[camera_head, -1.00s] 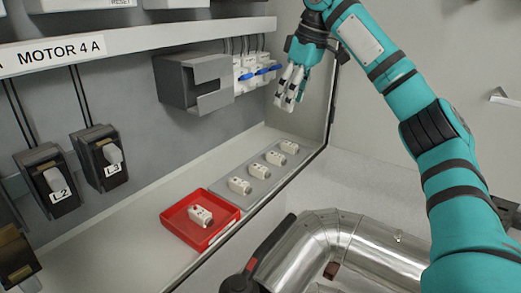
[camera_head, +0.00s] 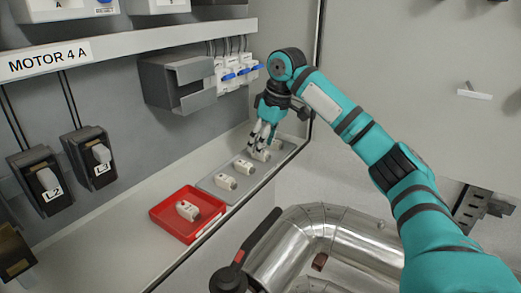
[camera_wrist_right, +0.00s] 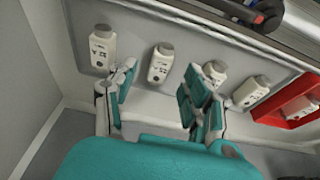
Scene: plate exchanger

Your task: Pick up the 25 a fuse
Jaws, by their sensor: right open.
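Several white fuses stand in a row on a grey tray (camera_head: 209,184); their ratings are too small to read, so I cannot tell which is 25 A. My right gripper (camera_head: 262,147) is open above the far part of the row. In the right wrist view its fingers (camera_wrist_right: 158,92) are apart and empty. The fuse second from the far end (camera_wrist_right: 159,66) lies just beyond the gap between them. The far-end fuse (camera_wrist_right: 102,48) is left of it, and another fuse (camera_wrist_right: 210,73) is partly hidden by the right finger. My left gripper is not in view.
A red tray (camera_head: 167,227) holding one white fuse (camera_head: 187,210) stands beside the grey tray. A grey bracket (camera_head: 178,85) and fuse holders with blue levers (camera_head: 230,75) are on the wall above. A silver pipe (camera_head: 315,235) runs in front of the shelf.

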